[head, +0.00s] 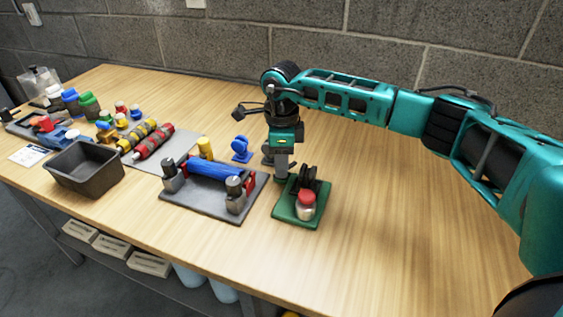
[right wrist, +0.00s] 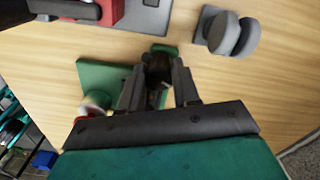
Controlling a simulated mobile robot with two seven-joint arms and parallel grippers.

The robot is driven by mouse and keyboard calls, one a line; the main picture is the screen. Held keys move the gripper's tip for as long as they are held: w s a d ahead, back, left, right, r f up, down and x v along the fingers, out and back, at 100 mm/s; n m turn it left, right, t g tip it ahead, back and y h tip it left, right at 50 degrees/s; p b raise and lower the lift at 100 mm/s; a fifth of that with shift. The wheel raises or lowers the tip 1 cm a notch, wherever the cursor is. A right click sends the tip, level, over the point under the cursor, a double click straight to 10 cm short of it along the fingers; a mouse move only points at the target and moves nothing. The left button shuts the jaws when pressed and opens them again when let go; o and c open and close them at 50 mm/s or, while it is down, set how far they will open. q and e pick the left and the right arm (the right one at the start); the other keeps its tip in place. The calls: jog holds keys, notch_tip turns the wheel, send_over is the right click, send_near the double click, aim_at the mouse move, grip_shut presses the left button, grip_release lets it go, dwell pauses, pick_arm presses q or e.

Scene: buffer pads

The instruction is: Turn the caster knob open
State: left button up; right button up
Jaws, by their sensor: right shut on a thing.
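A green base plate (head: 291,213) lies on the table in front of my right arm. On it stand a black, finned part (head: 309,178) and a silver cylinder with a red cap (head: 306,197). My right gripper (head: 282,178) points down at the plate's back left. In the right wrist view, my right gripper (right wrist: 158,88) has its fingers on both sides of a dark part (right wrist: 158,68) over the green plate (right wrist: 95,75). The fingers hide much of this part, and I cannot tell whether it is the caster knob. My left gripper is not in view.
A grey plate (head: 200,207) with a blue roller (head: 208,170) lies just left. A blue caster-like piece (head: 241,146) stands behind it. A black bin (head: 84,174) and several coloured parts fill the left side. The table's right side is clear below my arm.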

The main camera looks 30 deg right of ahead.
jog(key=n, duration=0.4)
jog(key=shift+n+b, duration=0.4)
jog(key=shift+r, duration=0.1)
jog(key=o, duration=1.1)
jog(key=shift+c, duration=0.2)
notch_tip(320, 180, up, 13)
jog(key=p, duration=0.1)
